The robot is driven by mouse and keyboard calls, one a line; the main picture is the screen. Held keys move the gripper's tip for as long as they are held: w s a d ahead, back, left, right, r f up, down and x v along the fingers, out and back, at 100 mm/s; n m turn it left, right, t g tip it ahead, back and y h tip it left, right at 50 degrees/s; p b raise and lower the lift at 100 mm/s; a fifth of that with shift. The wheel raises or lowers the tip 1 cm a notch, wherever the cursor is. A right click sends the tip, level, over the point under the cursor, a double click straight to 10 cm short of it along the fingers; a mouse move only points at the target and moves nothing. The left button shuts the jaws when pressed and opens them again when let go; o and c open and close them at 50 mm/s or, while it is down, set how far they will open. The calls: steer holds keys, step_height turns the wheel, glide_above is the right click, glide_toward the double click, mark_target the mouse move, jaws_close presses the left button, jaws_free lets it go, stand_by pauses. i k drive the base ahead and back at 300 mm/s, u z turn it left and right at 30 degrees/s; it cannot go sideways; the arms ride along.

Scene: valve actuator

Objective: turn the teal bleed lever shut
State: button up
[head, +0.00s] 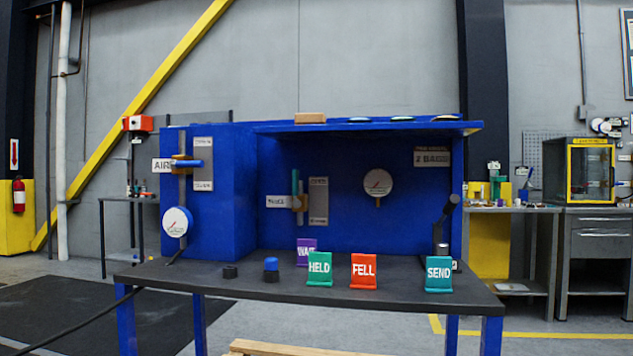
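The teal bleed lever (295,183) stands upright on the inner back wall of the blue bench's recess. It rises from a brass-coloured valve body (299,203) on a short vertical pipe. A white label (277,202) sits to its left, its lettering too small to read surely. A grey two-ended plate (318,201) is just right of it, with small text at top and bottom that I cannot read. My gripper is not in view, and nothing touches the lever.
A blue lever (188,163) lies horizontal beside the AIR label (162,165). Gauges (378,182) hang left and right. Signs HELD (320,268), FELL (364,271), SEND (439,274) and a purple one (306,248) stand on the dark benchtop (400,298). A dark jointed post (445,220) stands right.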

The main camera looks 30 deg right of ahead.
mark_target(295, 204)
steer(key=u, duration=1.6)
steer(key=k, duration=0.05)
steer(key=z, duration=2.35)
